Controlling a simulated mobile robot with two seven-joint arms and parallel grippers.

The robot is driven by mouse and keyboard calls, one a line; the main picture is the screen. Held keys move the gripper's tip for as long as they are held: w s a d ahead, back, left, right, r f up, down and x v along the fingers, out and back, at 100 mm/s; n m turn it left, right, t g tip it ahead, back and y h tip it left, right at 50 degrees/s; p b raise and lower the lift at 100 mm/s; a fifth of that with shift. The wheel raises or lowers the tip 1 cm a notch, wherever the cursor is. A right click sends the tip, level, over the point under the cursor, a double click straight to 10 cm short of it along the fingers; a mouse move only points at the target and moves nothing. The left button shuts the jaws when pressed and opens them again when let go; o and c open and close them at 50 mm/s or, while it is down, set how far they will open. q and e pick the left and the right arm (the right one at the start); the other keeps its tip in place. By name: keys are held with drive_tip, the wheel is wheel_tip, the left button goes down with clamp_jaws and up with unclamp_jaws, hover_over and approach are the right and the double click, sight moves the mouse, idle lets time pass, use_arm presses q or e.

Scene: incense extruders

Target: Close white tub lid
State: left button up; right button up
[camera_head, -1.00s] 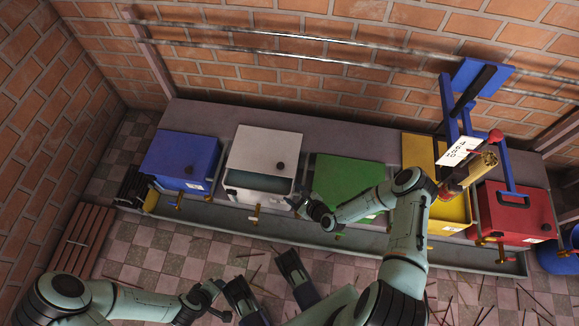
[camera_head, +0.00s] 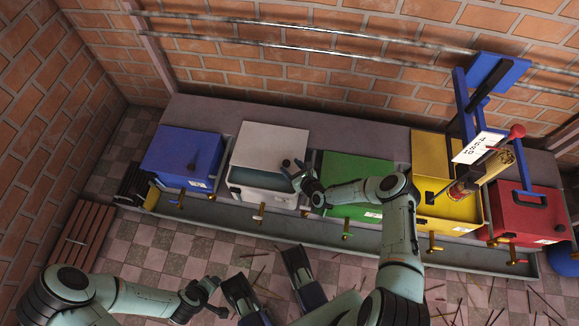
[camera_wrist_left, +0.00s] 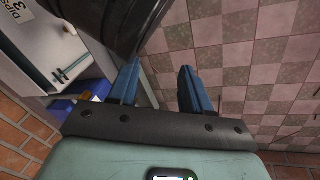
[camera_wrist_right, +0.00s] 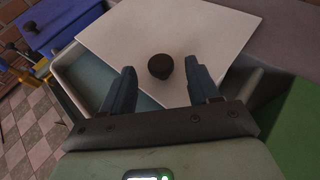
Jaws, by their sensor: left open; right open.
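The white tub (camera_head: 262,192) stands between the blue and green tubs. Its flat white lid (camera_head: 268,143) has a dark round knob near the front right corner. In the right wrist view the lid (camera_wrist_right: 170,35) lies skewed over the tub, and a strip of the grey-blue interior (camera_wrist_right: 85,75) shows beside it. My right gripper (camera_head: 290,167) is at the knob. In its wrist view the open fingers (camera_wrist_right: 158,85) stand on either side of the knob (camera_wrist_right: 160,66), with gaps visible. My left gripper (camera_wrist_left: 155,85) is open and empty, low over the tiled floor.
The blue tub (camera_head: 182,155) is on the left; the green tub (camera_head: 350,170), yellow tub (camera_head: 432,155) and red tub (camera_head: 520,210) are on the right. A blue-framed press (camera_head: 465,110) rises behind the yellow tub. Small taps line the front trough.

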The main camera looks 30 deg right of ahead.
use_arm(q)
drive_tip(key=shift+s+a+f+g, duration=0.1)
drive_tip(key=shift+s+f+g, duration=0.2)
drive_tip(key=shift+s+f, duration=0.2)
use_arm(e)
drive_tip(key=shift+x, duration=0.75)
clamp_jaws()
use_arm(q)
drive_tip(key=shift+w+d+r+t+p, duration=0.2)
drive_tip(key=shift+w+r+t+p, duration=0.3)
drive_tip(key=shift+w+r, duration=0.75)
use_arm(e)
drive_tip(key=s+a, duration=0.1)
drive_tip(key=s, duration=0.1)
drive_tip(key=s+a, duration=0.1)
drive_tip(key=shift+s+a, duration=0.4)
unclamp_jaws()
